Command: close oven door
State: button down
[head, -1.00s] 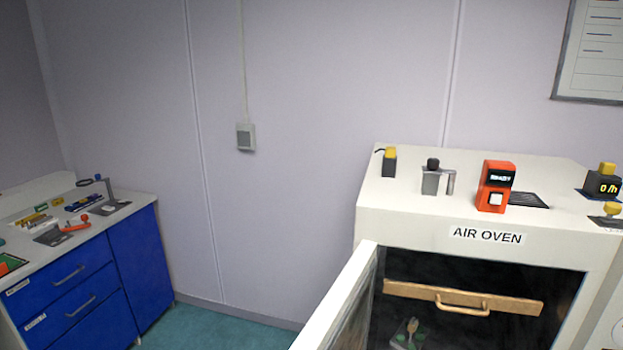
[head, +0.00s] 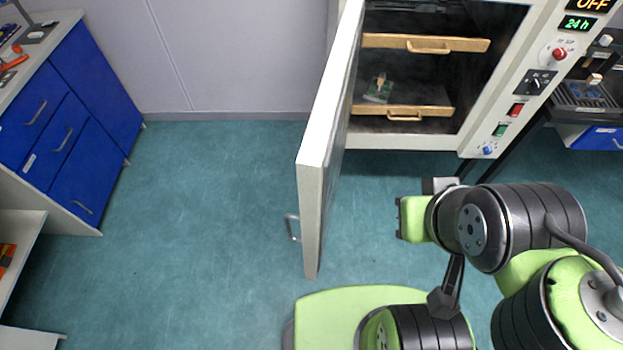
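The oven door (head: 325,150) stands wide open, swung out toward me from the left side of the air oven (head: 405,141). Its handle (head: 292,228) is on the left, outer face of the door, near the free edge. Inside the oven are wooden shelves with handles, an upper one (head: 400,43) and a lower one (head: 432,111), with a small item (head: 379,88) on the lower one. My arm is folded at the lower right, to the right of the door and apart from it. My gripper's fingers cannot be made out.
The oven's control panel (head: 535,85) is on its right front, with a display reading OFF. A blue drawer cabinet (head: 60,120) stands at the left, with an open shelf unit (head: 30,240) nearer. The green floor (head: 200,220) left of the door is clear.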

aim_at(318, 162)
jog(key=j+z, duration=0.2)
jog(key=j, duration=0.2)
jog(key=k+j+z, duration=0.15)
jog(key=j, duration=0.25)
jog(key=k+j+z, duration=0.2)
jog(key=j, duration=0.2)
jog(key=u, duration=0.5)
jog(key=j+u, duration=0.1)
jog(key=u, duration=0.4)
jog(key=i+u, duration=0.1)
jog(key=u, duration=0.9)
jog(key=i+u, duration=0.1)
jog(key=u, duration=0.35)
